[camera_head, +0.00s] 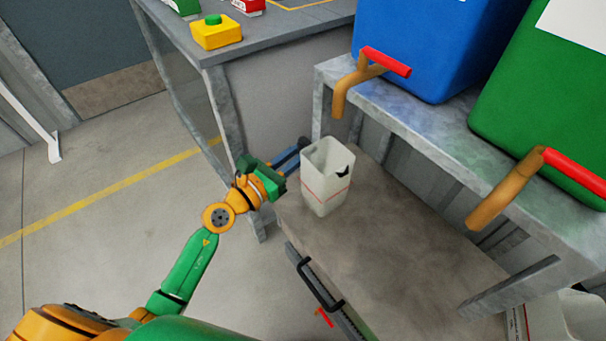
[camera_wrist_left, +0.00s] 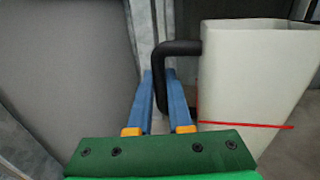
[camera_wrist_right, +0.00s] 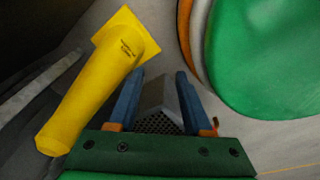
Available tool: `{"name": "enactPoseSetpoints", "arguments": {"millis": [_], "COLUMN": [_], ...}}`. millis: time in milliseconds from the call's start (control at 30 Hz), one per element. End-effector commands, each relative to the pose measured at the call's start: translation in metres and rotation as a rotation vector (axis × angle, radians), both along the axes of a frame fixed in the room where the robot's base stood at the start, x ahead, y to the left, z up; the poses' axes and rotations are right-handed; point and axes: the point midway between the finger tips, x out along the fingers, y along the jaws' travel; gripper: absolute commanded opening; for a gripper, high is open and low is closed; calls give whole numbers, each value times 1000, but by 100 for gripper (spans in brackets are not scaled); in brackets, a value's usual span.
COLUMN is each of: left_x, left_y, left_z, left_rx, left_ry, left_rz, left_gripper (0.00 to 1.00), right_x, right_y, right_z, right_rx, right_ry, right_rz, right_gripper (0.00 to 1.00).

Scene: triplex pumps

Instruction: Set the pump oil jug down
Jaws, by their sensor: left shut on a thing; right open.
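The pump oil jug (camera_head: 325,188) is a white, open-topped container with a red line around it and a black handle (camera_wrist_left: 180,47). It is upright at the far left end of a low grey-brown surface (camera_head: 400,262); whether its base touches that surface is hard to tell. My left gripper (camera_head: 290,155) is at the jug's left side. In the left wrist view its blue fingers (camera_wrist_left: 161,100) are shut on the handle, with the jug body to the right. My right gripper (camera_wrist_right: 157,95) is open, and shows only in its own wrist view.
A raised bench (camera_head: 425,135) behind the surface holds a blue tank (camera_head: 430,40) and a green tank (camera_head: 545,95) with red-handled taps overhanging it. A grey table (camera_head: 275,40) stands behind left. A yellow funnel-shaped object (camera_wrist_right: 95,85) is left of my right gripper.

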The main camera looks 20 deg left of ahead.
Motion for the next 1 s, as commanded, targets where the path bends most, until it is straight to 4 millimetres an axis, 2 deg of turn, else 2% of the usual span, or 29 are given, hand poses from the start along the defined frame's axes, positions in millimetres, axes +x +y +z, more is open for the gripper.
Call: {"name": "enactPoseSetpoints", "arguments": {"millis": [33, 133, 200, 333, 667, 700, 800, 1000], "left_x": [5, 15, 15, 15, 14, 14, 14, 14], "left_y": [0, 0, -1, -1, 0, 0, 0, 0], "left_z": [-12, -25, -44, -49, -50, -50, -49, -49], "left_rx": [-2, -1, -1, -1, 0, 0, 0, 0], "left_ry": [-1, -2, 0, 0, 0, 0, 0, 0], "left_rz": [0, 0, 0, 0, 0, -1, -1, -1], "left_gripper": [0, 0, 0, 0, 0, 20, 47, 48], "right_x": [3, 8, 20, 32, 33, 34, 34, 33], "right_y": [-4, -9, -12, -2, 0, 1, 1, 1], "right_z": [-12, -24, -37, -34, -33, -32, -32, -32], "right_rx": [-5, -14, -18, -6, -3, -3, -3, -3], "right_ry": [-7, -17, -38, -40, -36, -37, -36, -36], "right_rz": [-3, -9, -14, -13, -13, -12, -13, -13], "right_gripper": [50, 50, 50, 50, 50, 50, 50, 50]}}
